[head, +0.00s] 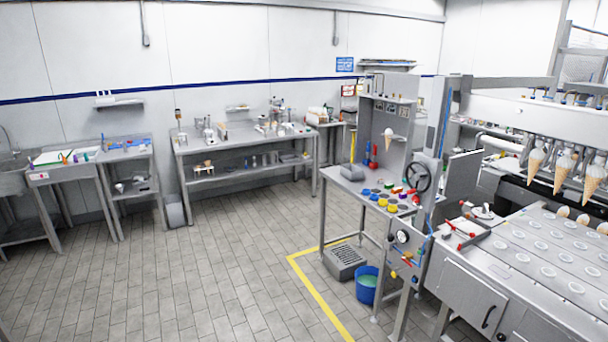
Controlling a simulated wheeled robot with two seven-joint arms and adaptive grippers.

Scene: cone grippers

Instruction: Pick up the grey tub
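A low grey tub-like box (345,262) with dark slots sits on the floor under the small metal workbench, just inside the yellow floor line. A blue bucket (367,288) stands beside it to the right. I cannot tell for certain which of the grey containers is the grey tub. Neither of my grippers shows in the head view.
The metal workbench (345,188) carries coloured knobs and a black handwheel (418,176). A cone machine (540,255) fills the right side. A long table (240,146) and a sink (12,160) line the back wall. The tiled floor in the middle is clear.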

